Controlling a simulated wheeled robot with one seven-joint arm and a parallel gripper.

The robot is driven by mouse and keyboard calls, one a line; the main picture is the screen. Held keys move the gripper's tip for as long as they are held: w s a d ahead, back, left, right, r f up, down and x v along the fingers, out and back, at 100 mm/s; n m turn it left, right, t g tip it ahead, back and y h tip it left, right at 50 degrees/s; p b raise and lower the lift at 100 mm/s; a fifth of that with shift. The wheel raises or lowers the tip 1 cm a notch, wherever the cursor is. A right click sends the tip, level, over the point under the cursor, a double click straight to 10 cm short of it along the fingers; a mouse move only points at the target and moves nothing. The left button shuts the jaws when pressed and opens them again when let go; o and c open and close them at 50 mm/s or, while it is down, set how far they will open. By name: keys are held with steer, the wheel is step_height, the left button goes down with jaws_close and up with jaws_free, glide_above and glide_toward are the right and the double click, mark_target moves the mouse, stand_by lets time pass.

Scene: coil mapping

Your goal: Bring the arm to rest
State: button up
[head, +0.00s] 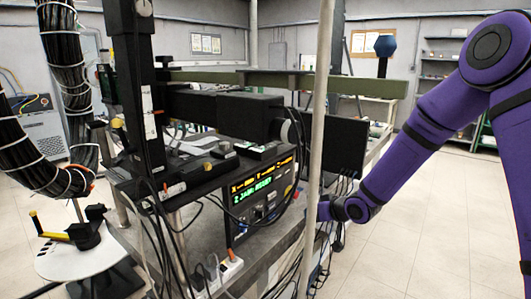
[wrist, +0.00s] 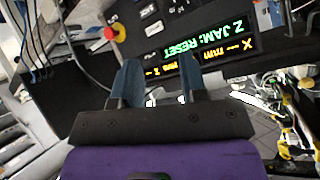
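My purple arm (head: 413,130) comes in from the right in the head view and reaches down and left to the machine's front. My gripper (wrist: 160,72) shows in the wrist view with its two blue-grey fingers apart and nothing visible between them. In the head view its fingers are largely hidden near the pale vertical pole (head: 318,120). The controller box (head: 262,193) has a lit display; the wrist view shows the display (wrist: 205,48) just beyond the fingers, reading "Z JAM: RESET". I cannot tell whether the fingers touch the box.
A red knob on a yellow base (wrist: 113,34) is left of the display in the wrist view. Cables (head: 290,270) hang by the pole. A dark monitor (head: 345,146) stands behind my wrist. Thick cable bundles (head: 65,60) are at left. Floor (head: 430,220) at right is clear.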

steer(key=s+d+r+m+h, duration=0.1)
steer(key=s+d+r+h, duration=0.1)
steer(key=s+d+r, duration=0.4)
steer(key=s+d+r+g+h, duration=0.1)
steer(key=s+d+r+h, duration=0.2)
steer(key=r, duration=0.4)
steer(key=s+d+r+m+h, duration=0.1)
steer(key=s+d+r+h, duration=0.15)
steer(key=s+r, duration=0.4)
steer(key=s+d+r+m+g, duration=0.1)
steer(key=s+r, duration=0.2)
steer(key=s, duration=0.9)
steer(key=s+d+r+m+g, duration=0.1)
steer(key=s+d+r, duration=0.1)
steer(key=s, duration=1)
steer(key=shift+d+r+m+g, duration=0.15)
steer(key=shift+r+m+g, duration=0.15)
steer(key=shift+r, duration=0.6)
steer(key=shift+y, duration=0.25)
steer(key=shift+c, duration=0.2)
